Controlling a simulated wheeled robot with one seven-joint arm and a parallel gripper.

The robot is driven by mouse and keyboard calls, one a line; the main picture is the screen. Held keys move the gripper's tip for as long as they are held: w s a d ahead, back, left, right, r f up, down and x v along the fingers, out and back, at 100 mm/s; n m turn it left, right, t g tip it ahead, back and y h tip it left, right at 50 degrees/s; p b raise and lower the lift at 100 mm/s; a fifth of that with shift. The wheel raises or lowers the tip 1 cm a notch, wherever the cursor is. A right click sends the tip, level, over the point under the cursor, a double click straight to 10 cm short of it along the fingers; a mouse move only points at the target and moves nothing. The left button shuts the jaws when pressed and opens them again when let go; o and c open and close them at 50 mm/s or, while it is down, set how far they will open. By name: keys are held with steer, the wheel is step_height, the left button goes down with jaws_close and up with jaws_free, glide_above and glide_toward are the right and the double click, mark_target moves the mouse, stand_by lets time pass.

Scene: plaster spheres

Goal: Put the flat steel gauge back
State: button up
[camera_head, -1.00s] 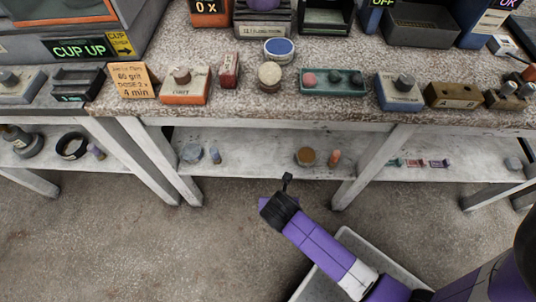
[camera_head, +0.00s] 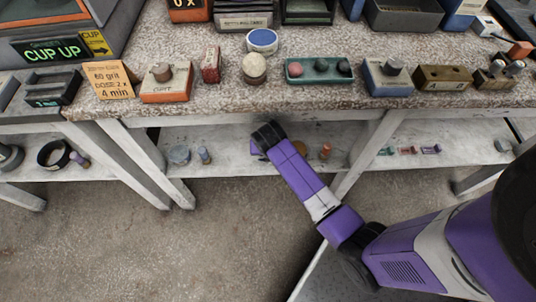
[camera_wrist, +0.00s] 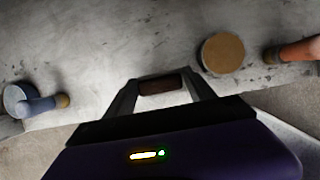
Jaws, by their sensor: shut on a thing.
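My gripper (camera_wrist: 160,86) is shut on a small dark brown bar-like piece (camera_wrist: 160,83), held between its two fingers. I cannot tell from its look whether this is the flat steel gauge. In the wrist view it hangs over the pale lower shelf (camera_wrist: 110,35). In the head view my arm reaches to that shelf (camera_head: 235,165) under the bench front, and the fingertips and held piece are hidden behind my wrist. No other thing in view can be clearly made out as a flat steel gauge.
On the shelf, a tan disc (camera_wrist: 222,53) and an orange peg (camera_wrist: 296,50) lie to the right. A blue peg (camera_wrist: 40,104) and a grey round piece (camera_wrist: 14,97) are to the left. White bench legs (camera_head: 150,165) flank the shelf. The bench top (camera_head: 220,105) above is crowded.

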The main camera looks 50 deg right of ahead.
steer(key=shift+w+d+f+b, duration=0.1)
steer(key=shift+f+b, duration=0.25)
steer(key=shift+f, duration=0.5)
steer(key=shift+w+d+f+b, duration=0.1)
steer(key=shift+f+b, duration=0.2)
steer(key=shift+f, duration=0.55)
steer(key=shift+f, duration=0.1)
steer(key=o, duration=1.2)
